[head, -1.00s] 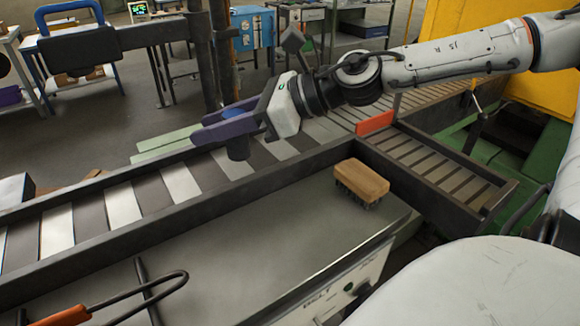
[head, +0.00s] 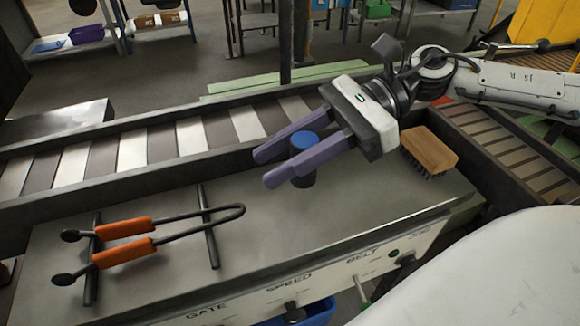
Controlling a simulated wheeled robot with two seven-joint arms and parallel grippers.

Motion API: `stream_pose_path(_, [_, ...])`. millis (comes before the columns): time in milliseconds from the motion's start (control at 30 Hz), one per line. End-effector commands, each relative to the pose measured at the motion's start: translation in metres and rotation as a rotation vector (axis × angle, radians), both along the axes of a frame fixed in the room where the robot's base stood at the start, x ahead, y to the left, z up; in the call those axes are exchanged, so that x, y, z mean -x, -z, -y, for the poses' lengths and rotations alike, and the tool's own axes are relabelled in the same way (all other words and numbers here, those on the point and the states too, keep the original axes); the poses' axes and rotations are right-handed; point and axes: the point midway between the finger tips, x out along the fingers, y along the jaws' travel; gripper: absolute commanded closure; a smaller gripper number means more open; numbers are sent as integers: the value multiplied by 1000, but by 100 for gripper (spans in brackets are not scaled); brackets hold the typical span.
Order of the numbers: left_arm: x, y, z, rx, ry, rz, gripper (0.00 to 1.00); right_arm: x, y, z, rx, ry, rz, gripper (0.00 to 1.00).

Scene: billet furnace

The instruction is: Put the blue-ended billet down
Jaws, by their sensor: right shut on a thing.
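The blue-ended billet (head: 303,172) is a short dark cylinder, upright, with its blue end on top. My right gripper (head: 269,168) is shut on it, with one long purple finger on each side. The billet shows over the back part of the grey bench top (head: 350,215), just in front of the roller conveyor's near rail. I cannot tell whether its lower end touches the bench. My left gripper is not in view.
Tongs with orange grips (head: 125,228) lie across two dark bars (head: 208,230) on the bench's left. A wooden brush (head: 430,152) sits right of the gripper. The roller conveyor (head: 133,152) runs behind. Bench surface between tongs and brush is clear.

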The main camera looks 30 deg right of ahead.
Motion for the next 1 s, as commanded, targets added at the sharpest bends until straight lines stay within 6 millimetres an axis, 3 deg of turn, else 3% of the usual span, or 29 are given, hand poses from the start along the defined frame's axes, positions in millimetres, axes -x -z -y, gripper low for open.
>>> stream_pose_path(367, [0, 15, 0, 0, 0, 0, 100, -1, 41, 0, 0, 2, 1, 100])
stream_pose_path(833, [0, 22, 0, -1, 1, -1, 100, -1, 47, 0, -2, 2, 5, 100])
stream_pose_path(867, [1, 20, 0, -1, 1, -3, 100, 0, 47, 0, 0, 1, 2, 64])
stream_pose_path(933, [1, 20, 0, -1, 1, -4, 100, 0, 47, 0, 0, 1, 2, 53])
stream_pose_path(1000, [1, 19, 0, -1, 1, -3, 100, 0, 47, 0, 0, 2, 1, 51])
